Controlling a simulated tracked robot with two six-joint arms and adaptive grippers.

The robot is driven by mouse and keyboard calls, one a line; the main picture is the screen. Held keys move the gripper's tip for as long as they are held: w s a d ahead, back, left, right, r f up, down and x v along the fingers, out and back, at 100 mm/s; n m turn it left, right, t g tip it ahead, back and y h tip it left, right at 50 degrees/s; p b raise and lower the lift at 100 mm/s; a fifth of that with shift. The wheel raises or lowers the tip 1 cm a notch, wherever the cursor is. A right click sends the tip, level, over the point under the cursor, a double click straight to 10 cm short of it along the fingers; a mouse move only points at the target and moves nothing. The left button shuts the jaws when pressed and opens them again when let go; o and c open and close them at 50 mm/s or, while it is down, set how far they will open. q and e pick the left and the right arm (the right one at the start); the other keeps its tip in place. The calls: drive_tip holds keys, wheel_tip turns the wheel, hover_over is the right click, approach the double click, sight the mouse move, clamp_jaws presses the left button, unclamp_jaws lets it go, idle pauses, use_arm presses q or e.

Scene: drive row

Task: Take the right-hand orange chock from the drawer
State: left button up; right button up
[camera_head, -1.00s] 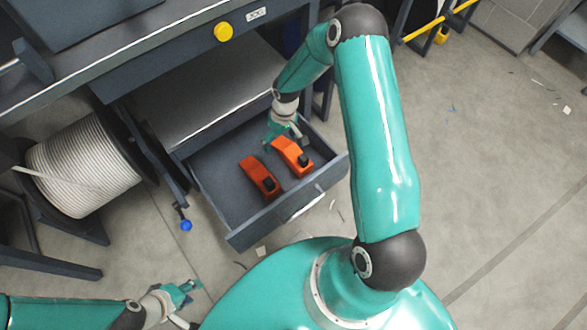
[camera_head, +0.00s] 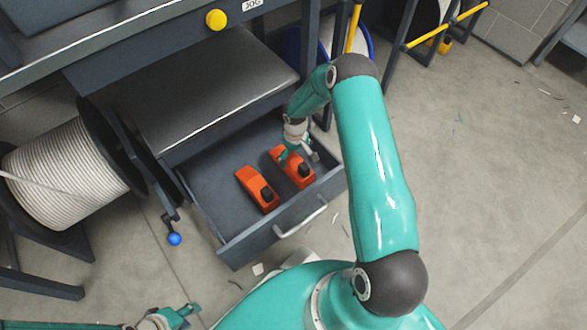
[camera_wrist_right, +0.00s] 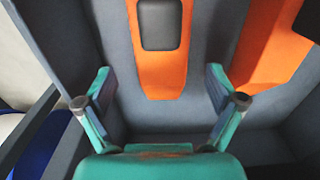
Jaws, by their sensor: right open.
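The open drawer (camera_head: 222,218) holds two orange chocks side by side, each with a black block on top. The right-hand orange chock (camera_head: 279,154) is partly hidden by my right gripper (camera_head: 297,158), which is just above it. In the right wrist view this chock (camera_wrist_right: 162,73) lies ahead, between the lines of the spread fingers of my right gripper (camera_wrist_right: 160,92). They hold nothing. The left-hand chock (camera_head: 250,180) lies apart from it and shows at the right of the wrist view (camera_wrist_right: 262,60).
The drawer's front has a pale handle (camera_head: 300,219). A bench with a yellow button (camera_head: 215,20) overhangs behind the drawer. A cable spool (camera_head: 62,180) and a blue-knobbed crank (camera_head: 174,239) stand left. Open floor (camera_head: 480,190) lies right.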

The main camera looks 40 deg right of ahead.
drive_tip(key=f+b, duration=0.1)
drive_tip(key=f, duration=0.1)
drive_tip(key=f+b, duration=0.1)
drive_tip(key=f, duration=0.2)
drive_tip(key=shift+w+a+f+b, duration=0.1)
drive_tip(key=shift+w+f+b, duration=0.1)
drive_tip(key=shift+f+b, duration=0.2)
drive_tip(key=shift+r, duration=0.15)
drive_tip(key=c, duration=1.6)
drive_tip(key=shift+r, duration=0.1)
